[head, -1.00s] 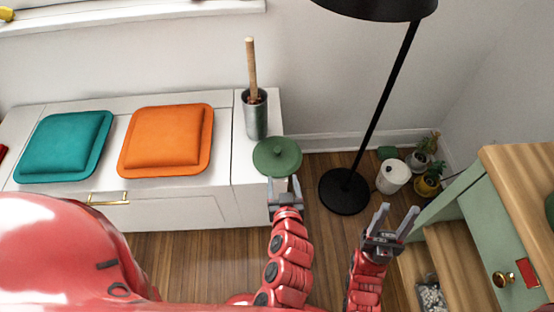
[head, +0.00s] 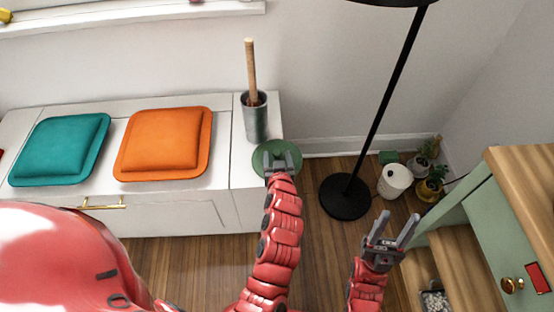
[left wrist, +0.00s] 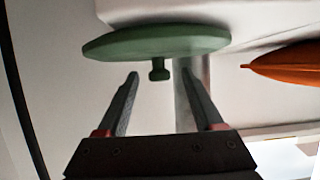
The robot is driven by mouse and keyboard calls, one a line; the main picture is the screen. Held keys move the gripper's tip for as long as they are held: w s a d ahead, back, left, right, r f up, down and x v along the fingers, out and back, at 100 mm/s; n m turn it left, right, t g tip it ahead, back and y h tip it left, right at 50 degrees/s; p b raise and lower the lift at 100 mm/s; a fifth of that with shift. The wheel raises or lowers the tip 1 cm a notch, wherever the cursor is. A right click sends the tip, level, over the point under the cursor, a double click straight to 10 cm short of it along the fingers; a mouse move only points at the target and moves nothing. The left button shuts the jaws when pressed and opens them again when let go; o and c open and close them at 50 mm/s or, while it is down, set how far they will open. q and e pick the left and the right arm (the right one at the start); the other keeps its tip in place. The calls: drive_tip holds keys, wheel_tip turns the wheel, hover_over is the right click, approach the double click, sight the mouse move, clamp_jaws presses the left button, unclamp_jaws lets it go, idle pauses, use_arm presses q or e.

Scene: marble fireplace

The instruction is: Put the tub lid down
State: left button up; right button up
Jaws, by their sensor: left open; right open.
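The round green tub lid (head: 276,148) lies knob-up at the right end of the white bench, in front of the metal canister, partly over the bench's right edge. The left wrist view shows the lid (left wrist: 160,42) edge-on and upside down, its small knob pointing down in the picture. My left gripper (head: 283,158) is over the lid's near part in the head view. In the left wrist view its open fingers (left wrist: 165,80) point at the lid with the knob between their lines and clear of both. My right gripper (head: 392,228) is open and empty over the floor.
The metal canister (head: 255,120) with a wooden handle stands behind the lid. Orange (head: 165,145) and teal (head: 60,148) cushions lie to the left. A black floor lamp (head: 345,197), white pot (head: 394,180) and plants stand right. A green-and-wood cabinet (head: 490,240) is at far right.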

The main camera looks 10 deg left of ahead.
use_arm(q)
drive_tip(key=shift+x, duration=1.15)
clamp_jaws()
